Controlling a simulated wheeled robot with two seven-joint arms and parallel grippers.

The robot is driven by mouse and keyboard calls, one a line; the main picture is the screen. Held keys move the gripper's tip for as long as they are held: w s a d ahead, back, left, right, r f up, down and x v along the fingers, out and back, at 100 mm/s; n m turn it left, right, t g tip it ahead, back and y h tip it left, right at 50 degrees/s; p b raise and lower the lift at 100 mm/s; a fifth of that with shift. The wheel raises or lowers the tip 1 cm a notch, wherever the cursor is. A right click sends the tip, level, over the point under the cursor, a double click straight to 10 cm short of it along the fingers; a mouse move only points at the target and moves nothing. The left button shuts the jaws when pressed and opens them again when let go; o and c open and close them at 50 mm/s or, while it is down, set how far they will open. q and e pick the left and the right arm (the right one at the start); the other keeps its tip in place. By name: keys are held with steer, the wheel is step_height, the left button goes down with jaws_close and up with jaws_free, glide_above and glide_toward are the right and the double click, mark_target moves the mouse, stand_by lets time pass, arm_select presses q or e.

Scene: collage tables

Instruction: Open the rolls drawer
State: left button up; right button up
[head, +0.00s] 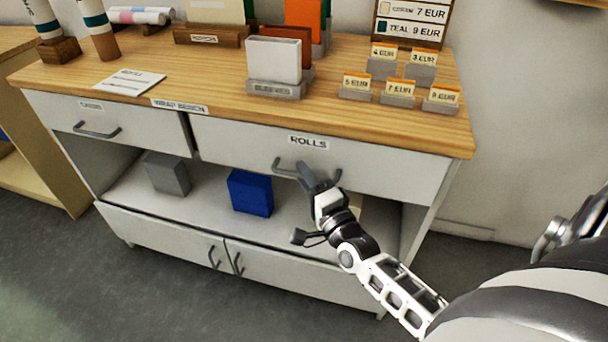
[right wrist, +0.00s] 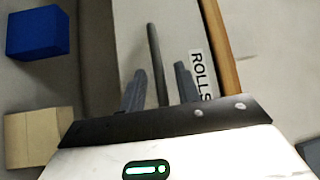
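The rolls drawer (head: 400,170) is the wide white front under the wooden top, with a ROLLS label (head: 309,142). It looks shut, about flush with the cabinet. Its grey bar handle (head: 284,163) is partly hidden by my right gripper (head: 308,175). In the right wrist view the handle bar (right wrist: 156,55) runs between the two fingers of my right gripper (right wrist: 160,84). A gap shows on each side of the bar, so the gripper is open around it. The label (right wrist: 201,75) lies just right of the fingers. My left gripper is out of view.
A smaller drawer (head: 150,130) is to the left. A blue box (head: 250,192) and a grey box (head: 167,173) stand on the open shelf below. Price cards (head: 398,88) and a card holder (head: 274,60) stand on top. Floor in front (head: 180,300) is clear.

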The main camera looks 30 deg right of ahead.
steer(key=shift+w, duration=0.5)
